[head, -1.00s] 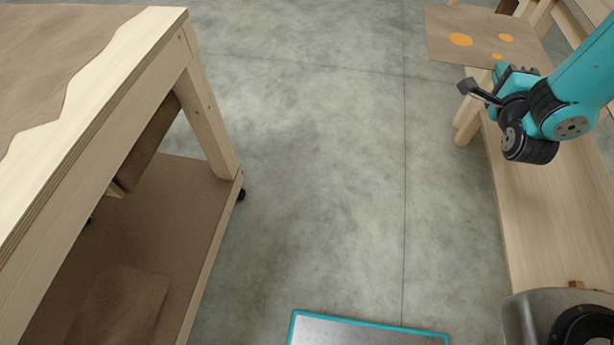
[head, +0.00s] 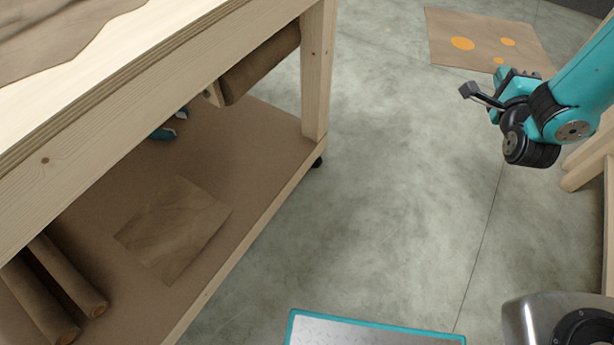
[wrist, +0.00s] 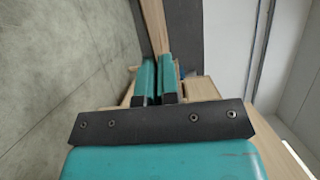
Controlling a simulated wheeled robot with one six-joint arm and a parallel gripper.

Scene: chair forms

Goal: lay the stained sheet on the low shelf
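The stained sheet (head: 480,42) is a flat brown sheet with several orange spots, at the upper right of the head view. My gripper (head: 516,75) is at its near edge, and the sheet keeps its place with the arm as the background shifts. In the wrist view the two teal fingers (wrist: 157,80) are close together; the grip line itself is hard to see. The low shelf (head: 255,165) is the brown lower board of the wooden workbench at left, well away from the sheet across open floor.
A plain brown sheet (head: 175,230) lies on the shelf, with brown rolls (head: 70,280) at its left and a teal object (head: 162,133) further back. A bench leg (head: 317,70) and a hanging roll (head: 262,65) border the opening. The floor (head: 400,200) between is clear.

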